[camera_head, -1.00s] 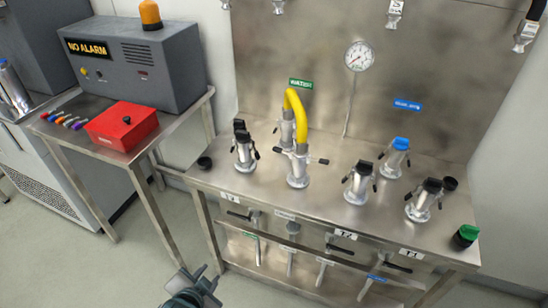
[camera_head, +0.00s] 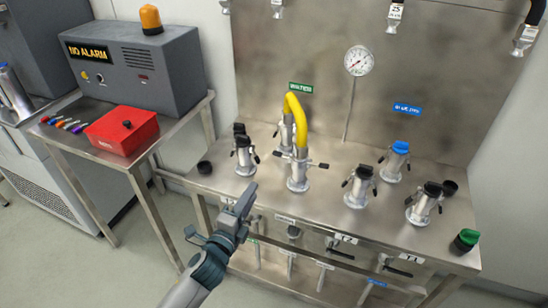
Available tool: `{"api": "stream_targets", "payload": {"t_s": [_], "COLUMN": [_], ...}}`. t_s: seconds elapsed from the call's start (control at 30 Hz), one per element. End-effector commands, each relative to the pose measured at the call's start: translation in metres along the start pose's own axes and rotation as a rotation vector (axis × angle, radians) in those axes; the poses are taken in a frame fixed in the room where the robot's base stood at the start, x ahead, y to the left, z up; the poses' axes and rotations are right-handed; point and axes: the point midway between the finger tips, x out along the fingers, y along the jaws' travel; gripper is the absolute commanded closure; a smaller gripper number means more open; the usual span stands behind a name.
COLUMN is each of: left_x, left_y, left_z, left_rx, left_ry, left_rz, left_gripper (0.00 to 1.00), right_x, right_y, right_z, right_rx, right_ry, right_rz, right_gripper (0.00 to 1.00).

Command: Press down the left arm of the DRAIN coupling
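A silver coupling (camera_head: 298,172) with a yellow hose (camera_head: 299,115) on top stands at the front middle of the steel bench. Its two arms stick out sideways: the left arm (camera_head: 279,155) and the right arm (camera_head: 319,166). The small tag (camera_head: 285,218) on the bench front below it is too small to read, so I cannot confirm the name DRAIN. My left gripper (camera_head: 246,200) is in front of the bench edge, below and left of this coupling, apart from it. Its fingers point up; whether they are shut is unclear. My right gripper is out of view.
Black-capped couplings stand left (camera_head: 244,158) and right (camera_head: 359,188), (camera_head: 425,205) on the bench (camera_head: 330,215). A blue-capped coupling (camera_head: 395,163) stands behind. Valve handles hang below the front edge.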

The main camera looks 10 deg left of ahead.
Motion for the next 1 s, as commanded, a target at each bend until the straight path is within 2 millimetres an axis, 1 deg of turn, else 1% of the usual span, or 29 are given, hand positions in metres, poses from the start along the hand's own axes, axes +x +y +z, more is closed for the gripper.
{"api": "stream_targets", "payload": {"t_s": [0.03, 0.1, 0.47, 0.63, 0.77, 0.87, 1.0], "left_x": [0.002, 0.003, 0.004, 0.01, 0.022, 0.036, 0.059], "left_y": [-0.002, -0.003, -0.003, -0.003, -0.004, -0.006, -0.006], "left_z": [-0.001, -0.003, -0.002, -0.002, -0.002, -0.003, -0.003], "left_rx": [0.016, 0.027, 0.026, 0.026, 0.026, 0.025, 0.025], "left_ry": [0.007, 0.013, 0.013, 0.012, 0.011, 0.012, 0.011], "left_rz": [-0.008, -0.014, -0.014, -0.013, -0.013, -0.015, -0.014], "left_gripper": [0.74, 0.74, 0.74, 0.74, 0.74, 0.74, 0.74], "right_x": [0.001, 0.002, 0.001, -0.001, -0.003, -0.006, -0.011], "right_y": [0.0, 0.0, 0.0, 0.0, 0.0, 0.0, -0.001], "right_z": [0.004, 0.007, 0.007, 0.007, 0.007, 0.006, 0.006], "right_rx": [-0.001, -0.001, -0.001, -0.001, -0.001, -0.001, -0.001], "right_ry": [-0.003, -0.004, -0.004, -0.004, -0.004, -0.004, -0.004], "right_rz": [0.0, 0.0, 0.0, 0.0, 0.0, 0.0, -0.001], "right_gripper": [0.69, 0.69, 0.69, 0.69, 0.69, 0.69, 0.69]}}
